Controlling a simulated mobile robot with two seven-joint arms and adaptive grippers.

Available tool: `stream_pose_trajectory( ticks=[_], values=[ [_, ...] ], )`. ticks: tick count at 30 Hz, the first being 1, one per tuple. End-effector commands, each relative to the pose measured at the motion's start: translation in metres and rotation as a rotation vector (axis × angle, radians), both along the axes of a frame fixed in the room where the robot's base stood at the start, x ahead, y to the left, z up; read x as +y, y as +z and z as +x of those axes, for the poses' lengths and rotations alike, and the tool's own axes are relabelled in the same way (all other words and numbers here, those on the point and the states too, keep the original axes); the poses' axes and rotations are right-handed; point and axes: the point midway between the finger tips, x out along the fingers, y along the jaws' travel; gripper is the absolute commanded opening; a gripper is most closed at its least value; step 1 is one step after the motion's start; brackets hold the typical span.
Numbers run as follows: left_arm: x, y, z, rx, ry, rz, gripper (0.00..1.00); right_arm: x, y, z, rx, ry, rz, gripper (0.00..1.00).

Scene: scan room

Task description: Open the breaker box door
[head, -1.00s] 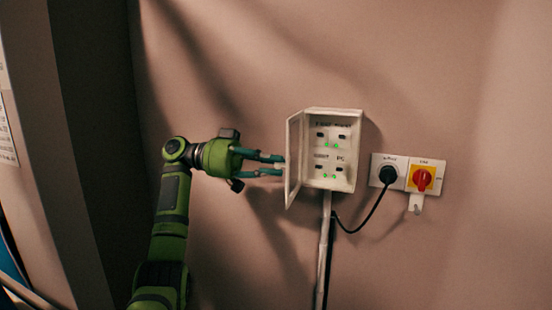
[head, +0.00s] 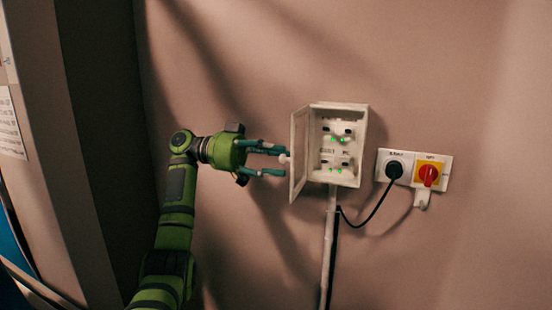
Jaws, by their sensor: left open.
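The white breaker box (head: 338,147) is fixed to the wall right of the picture's middle. Its door (head: 300,153) is hinged on the left and stands swung out, so the switches and green lights inside show. A small pale knob (head: 284,159) sits on the door's outer face. My left gripper (head: 285,161) is open, left of the door, with one finger above the knob and one below it. I cannot tell whether the fingers touch the knob. My right gripper is not in view.
A socket with a black plug (head: 393,170) and a red rotary switch on a yellow plate (head: 428,174) are on the wall right of the box. A black cable and a pale conduit (head: 328,240) run below the box. Bare wall lies above.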

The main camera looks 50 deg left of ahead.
Motion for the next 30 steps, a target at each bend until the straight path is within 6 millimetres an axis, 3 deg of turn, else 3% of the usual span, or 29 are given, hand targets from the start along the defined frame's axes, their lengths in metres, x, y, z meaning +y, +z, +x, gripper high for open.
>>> stream_pose_trajectory(
  ticks=[9, 15, 30],
  values=[
    [0.043, 0.001, -0.023, 0.000, 0.002, -0.002, 0.43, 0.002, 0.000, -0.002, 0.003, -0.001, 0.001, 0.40],
    [0.058, 0.000, -0.031, 0.003, -0.001, 0.001, 0.43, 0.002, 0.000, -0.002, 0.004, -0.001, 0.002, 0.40],
    [0.063, 0.000, -0.034, 0.000, -0.001, 0.000, 0.43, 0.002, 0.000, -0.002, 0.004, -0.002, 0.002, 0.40]
  ],
)
